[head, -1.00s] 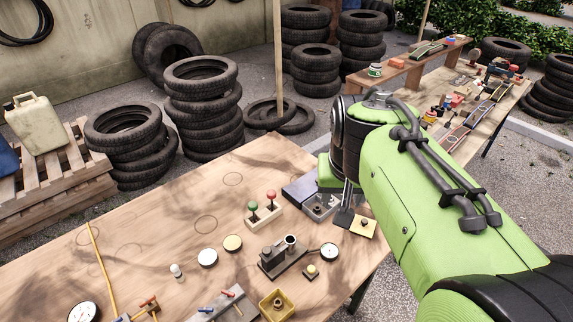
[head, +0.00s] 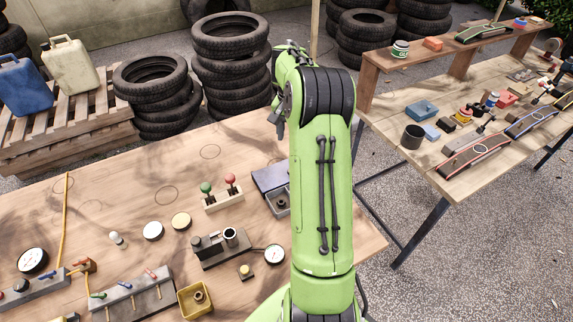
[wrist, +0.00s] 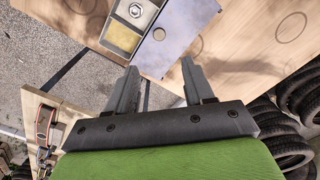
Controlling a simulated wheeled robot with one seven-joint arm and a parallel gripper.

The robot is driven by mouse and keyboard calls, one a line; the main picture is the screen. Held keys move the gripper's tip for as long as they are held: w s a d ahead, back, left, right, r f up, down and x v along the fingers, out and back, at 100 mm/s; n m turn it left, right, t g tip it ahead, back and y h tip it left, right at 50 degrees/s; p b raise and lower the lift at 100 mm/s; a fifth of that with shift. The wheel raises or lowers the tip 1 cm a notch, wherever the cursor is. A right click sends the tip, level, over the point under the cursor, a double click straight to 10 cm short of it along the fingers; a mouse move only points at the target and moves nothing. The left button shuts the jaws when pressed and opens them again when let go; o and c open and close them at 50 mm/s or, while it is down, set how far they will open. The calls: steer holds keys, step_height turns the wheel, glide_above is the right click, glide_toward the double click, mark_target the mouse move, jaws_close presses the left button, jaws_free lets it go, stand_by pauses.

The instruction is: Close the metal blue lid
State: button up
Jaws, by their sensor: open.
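The blue metal lid (head: 270,177) is open, folded out at the far side of its small grey metal box (head: 281,203). My arm hides their right part in the head view. In the wrist view the lid (wrist: 172,42) shows as a flat blue-grey panel, and the box (wrist: 116,26) beside it holds a nut and a yellow compartment. My gripper (wrist: 160,66) is open and empty, with its fingertips near the lid's edge in the picture; I cannot tell whether they touch. In the head view it is mostly hidden behind my arm.
A switch block with green and red knobs (head: 222,200) stands left of the box. A dark metal fixture (head: 221,248), a gauge (head: 274,254) and a yellow tray (head: 195,299) are nearer. The wooden table (head: 130,215) is bare at its far side. Stacked tires (head: 230,60) stand beyond.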

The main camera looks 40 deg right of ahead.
steer(key=b, duration=0.2)
glide_toward(287, 168)
steer(key=s+f, duration=0.1)
steer(key=f, duration=0.1)
steer(key=s+a+f, duration=0.1)
steer(key=s+f, duration=0.1)
steer(key=f, duration=0.1)
steer(key=shift+s+a+f, duration=0.15)
steer(key=shift+a+f, duration=0.1)
steer(key=shift+f, duration=0.1)
steer(key=shift+r, duration=0.1)
jaws_close()
